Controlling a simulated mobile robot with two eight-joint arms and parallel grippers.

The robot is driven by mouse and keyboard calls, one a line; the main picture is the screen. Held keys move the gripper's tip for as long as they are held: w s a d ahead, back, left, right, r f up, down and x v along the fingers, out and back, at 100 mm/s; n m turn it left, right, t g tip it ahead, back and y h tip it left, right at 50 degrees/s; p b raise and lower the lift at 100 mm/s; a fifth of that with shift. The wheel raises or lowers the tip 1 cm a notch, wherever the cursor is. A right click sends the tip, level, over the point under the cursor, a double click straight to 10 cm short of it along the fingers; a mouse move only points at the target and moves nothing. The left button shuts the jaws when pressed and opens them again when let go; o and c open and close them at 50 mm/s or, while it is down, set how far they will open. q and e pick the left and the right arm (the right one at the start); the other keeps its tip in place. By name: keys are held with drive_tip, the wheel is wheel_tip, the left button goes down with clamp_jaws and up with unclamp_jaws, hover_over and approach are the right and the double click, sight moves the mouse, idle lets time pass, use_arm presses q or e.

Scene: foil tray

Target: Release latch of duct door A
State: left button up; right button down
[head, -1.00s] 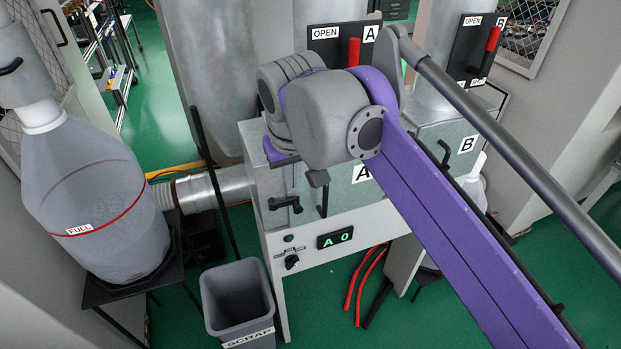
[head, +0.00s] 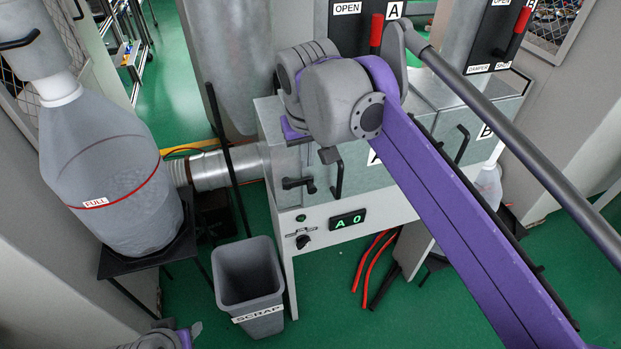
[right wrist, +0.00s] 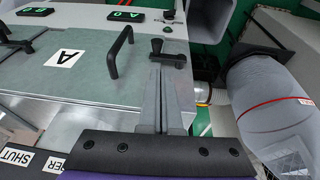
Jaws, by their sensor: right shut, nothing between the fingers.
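Duct door A is the grey panel (right wrist: 100,80) with an "A" label in the right wrist view. It looks shut. A black bar handle (right wrist: 120,52) stands on it, and a black latch with a knob (right wrist: 168,55) sits at its edge. In the head view the latch (head: 297,184) is left of the handle (head: 338,180). My right gripper (right wrist: 165,78) is shut and empty, its fingertips pointing at the latch; contact cannot be told.
A "SCRAP" bin (head: 249,285) stands below left of the cabinet, whose display (head: 348,219) reads "A 0". A bottle marked "FULL" (head: 110,185) is at left. A red lever (head: 377,30) sits on panel A behind my arm. Door B's handle (head: 462,143) is at right.

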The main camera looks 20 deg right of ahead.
sight(313, 187)
drive_tip(key=x, duration=0.6)
drive_tip(key=shift+s+d+f, duration=0.15)
drive_tip(key=shift+s+f, duration=0.15)
drive_tip(key=shift+d+f, duration=0.15)
drive_tip(key=shift+f, duration=0.55)
drive_tip(key=shift+d+f+y, duration=0.25)
drive_tip(key=shift+y, duration=0.45)
drive_tip(key=shift+d+f+y+b, duration=0.35)
drive_tip(key=shift+f+y, duration=0.2)
drive_tip(key=shift+y, duration=0.35)
drive_tip(key=shift+d+f+b, duration=0.2)
drive_tip(key=shift+f+b, duration=0.2)
drive_tip(key=shift+f, duration=1.45)
